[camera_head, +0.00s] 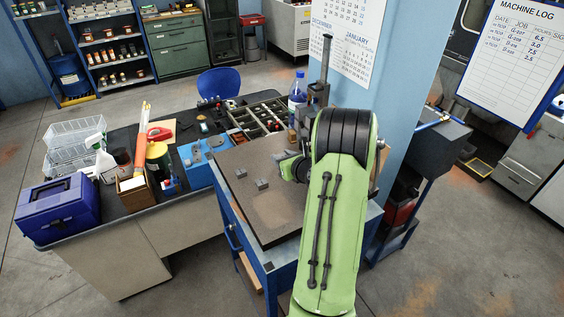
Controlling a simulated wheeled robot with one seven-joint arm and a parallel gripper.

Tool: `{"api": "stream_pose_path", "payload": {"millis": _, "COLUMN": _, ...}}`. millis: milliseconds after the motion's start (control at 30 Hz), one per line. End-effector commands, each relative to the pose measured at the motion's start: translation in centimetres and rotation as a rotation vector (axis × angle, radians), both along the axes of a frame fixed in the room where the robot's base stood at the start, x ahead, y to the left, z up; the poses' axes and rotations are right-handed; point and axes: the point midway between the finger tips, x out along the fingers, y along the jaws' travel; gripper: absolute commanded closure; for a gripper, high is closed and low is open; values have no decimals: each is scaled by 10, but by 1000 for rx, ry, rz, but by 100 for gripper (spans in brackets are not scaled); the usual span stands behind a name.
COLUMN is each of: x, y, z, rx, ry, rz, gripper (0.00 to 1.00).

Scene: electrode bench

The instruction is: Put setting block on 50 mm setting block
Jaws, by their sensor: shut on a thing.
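Two small grey setting blocks lie apart on the brown-grey surface plate (268,222): one (241,173) farther left and one (262,184) nearer the middle. I cannot read sizes, so I cannot tell which is the 50 mm setting block. My gripper (284,157) is at the plate's right side, beyond and right of both blocks, mostly hidden by my green arm. It is shut on a small grey piece that looks like a setting block; its shape and its height over the plate are unclear.
A grey height stand (325,70) rises at the plate's back right, beside a blue-capped bottle (298,88). A blue box (205,150) stands left of the plate, and a divided tray (256,118) behind it. The plate's front left is clear.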

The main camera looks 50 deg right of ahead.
Motion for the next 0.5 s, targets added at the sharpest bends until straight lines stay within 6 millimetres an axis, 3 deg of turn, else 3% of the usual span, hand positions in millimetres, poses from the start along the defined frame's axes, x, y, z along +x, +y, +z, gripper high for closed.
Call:
{"api": "stream_pose_path", "payload": {"millis": 200, "x": -1, "y": 0, "z": -44, "rx": 6, "ry": 2, "rz": -2, "gripper": 100}}
{"api": "stream_pose_path", "payload": {"millis": 500, "x": -1, "y": 0, "z": -96, "rx": 3, "ry": 0, "rz": 0, "gripper": 100}}
